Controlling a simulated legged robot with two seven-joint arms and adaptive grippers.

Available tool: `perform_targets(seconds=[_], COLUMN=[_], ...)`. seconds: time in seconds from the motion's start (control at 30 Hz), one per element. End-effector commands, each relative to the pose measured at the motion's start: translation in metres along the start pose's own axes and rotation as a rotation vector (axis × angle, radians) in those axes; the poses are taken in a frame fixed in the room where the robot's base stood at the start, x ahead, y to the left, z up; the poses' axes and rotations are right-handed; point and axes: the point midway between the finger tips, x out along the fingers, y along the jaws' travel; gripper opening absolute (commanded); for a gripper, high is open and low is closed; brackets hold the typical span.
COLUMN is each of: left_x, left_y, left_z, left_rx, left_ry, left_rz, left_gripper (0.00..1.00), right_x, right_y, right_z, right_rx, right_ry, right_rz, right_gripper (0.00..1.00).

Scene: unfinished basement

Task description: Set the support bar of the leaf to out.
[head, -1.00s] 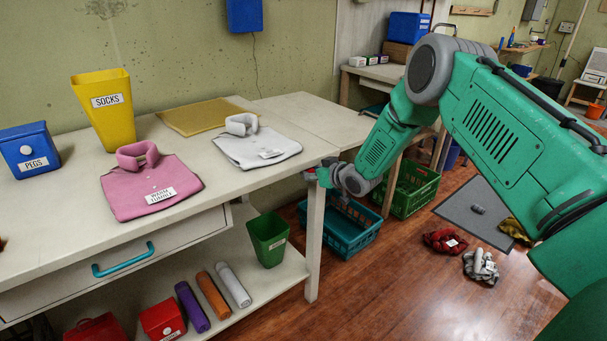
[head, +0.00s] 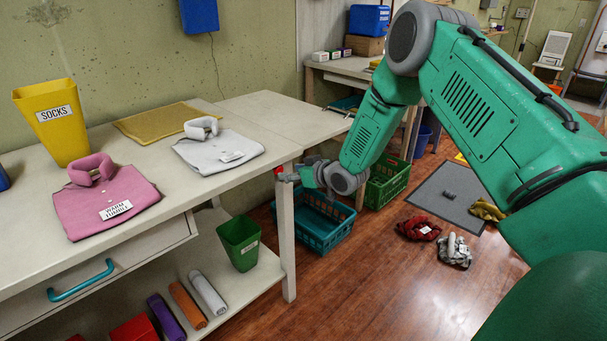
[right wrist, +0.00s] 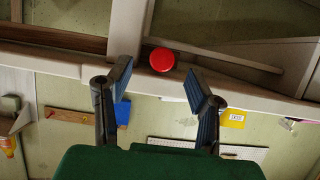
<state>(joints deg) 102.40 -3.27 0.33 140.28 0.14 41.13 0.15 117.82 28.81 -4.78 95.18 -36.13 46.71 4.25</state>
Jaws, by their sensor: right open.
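The leaf (head: 290,116) is the right end section of the white table, level with the rest of the top. Its underside frame shows in the right wrist view, with a pale bar (right wrist: 225,84) and a round red knob (right wrist: 162,59). I cannot tell the bar's setting for certain. A sliver of red shows under the table edge in the head view. My right gripper (head: 288,177) is below the leaf's front edge by the table leg. In the right wrist view its open, empty fingers (right wrist: 159,84) are on either side of the knob's line, apart from it. My left gripper is out of view.
A pink shirt (head: 105,202), a grey shirt (head: 215,150) and a yellow socks bin (head: 55,125) stand on the table. Clothes lie by a grey mat (head: 450,190); the front floor is clear.

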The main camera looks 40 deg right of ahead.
Motion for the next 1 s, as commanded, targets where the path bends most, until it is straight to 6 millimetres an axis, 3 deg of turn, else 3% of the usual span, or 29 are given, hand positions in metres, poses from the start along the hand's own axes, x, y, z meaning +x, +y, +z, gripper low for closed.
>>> perform_targets(seconds=[0.1, 0.33, 1.0], left_x=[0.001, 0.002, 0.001], left_y=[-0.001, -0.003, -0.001], left_z=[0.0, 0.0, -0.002], left_rx=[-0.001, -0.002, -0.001], left_ry=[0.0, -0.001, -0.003], left_rz=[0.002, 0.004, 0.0], left_gripper=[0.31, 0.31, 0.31], right_x=[-0.027, -0.059, -0.066], right_y=[-0.003, -0.006, -0.005], right_z=[-0.002, -0.002, -0.001], right_rx=[-0.001, -0.005, -0.006], right_ry=[-0.001, -0.002, -0.003], right_rz=[0.001, 0.002, 0.002], right_gripper=[0.47, 0.47, 0.47])
